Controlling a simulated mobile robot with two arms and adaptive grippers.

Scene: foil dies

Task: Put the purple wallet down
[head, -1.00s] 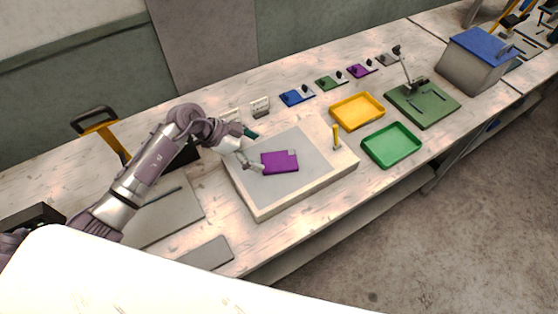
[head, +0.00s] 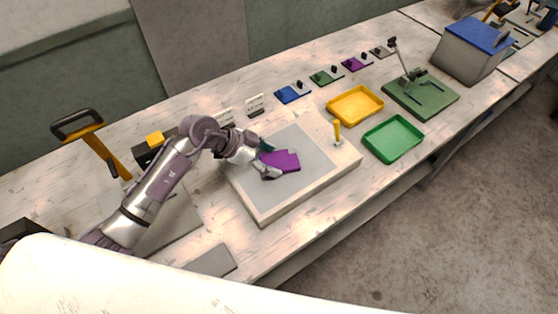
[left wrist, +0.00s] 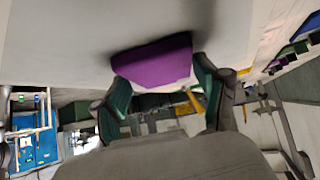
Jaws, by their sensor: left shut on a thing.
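The purple wallet (head: 284,159) is over the grey top of the pale slab (head: 262,208) on the bench. My left gripper (head: 268,165) comes from the left and is shut on the wallet's left end. In the left wrist view the wallet (left wrist: 153,63) shows between the two green-padded fingertips of my left gripper (left wrist: 158,78). I cannot tell whether the wallet touches the slab. My right gripper is not in view.
A yellow peg (head: 337,131) stands at the slab's right edge. A yellow tray (head: 356,105) and a green tray (head: 393,138) lie to the right. A blue (head: 291,93), a green (head: 326,77) and another purple item (head: 357,63) line the back. A flat grey plate (head: 212,262) lies in front.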

